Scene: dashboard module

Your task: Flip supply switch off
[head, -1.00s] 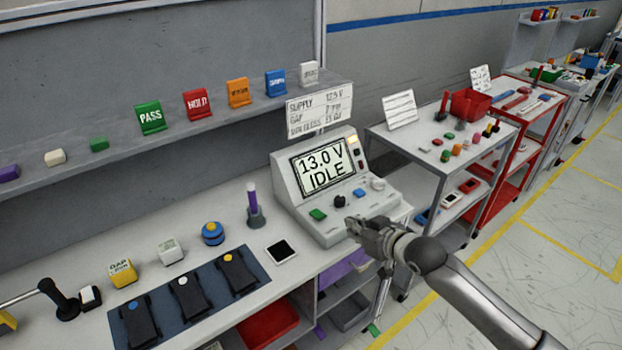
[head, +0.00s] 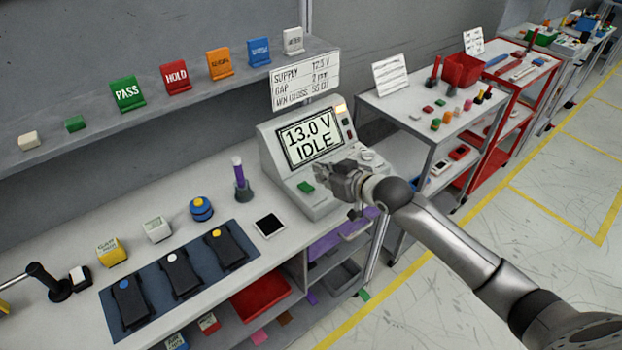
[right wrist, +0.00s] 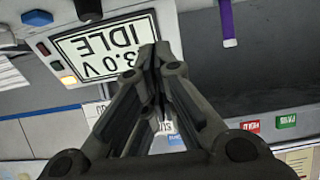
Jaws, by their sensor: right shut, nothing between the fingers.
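The grey supply unit (head: 268,150) stands at the right end of the bench, its screen (head: 311,138) reading "13.0 V IDLE". A small red rocker switch (head: 349,134) is right of the screen, below a lit amber lamp (head: 341,110). Both also show in the upside-down right wrist view, the red switch (right wrist: 43,48) and the lamp (right wrist: 69,80). My right gripper (head: 324,178) is shut and empty over the unit's front panel, apart from the switch. In the head view it hides the black knob and blue button. My left gripper is out of view.
A sign (head: 305,82) stands behind the unit. A tablet (head: 269,225) and purple-topped tool (head: 240,178) are to its left. A grey cart (head: 398,108) stands right.

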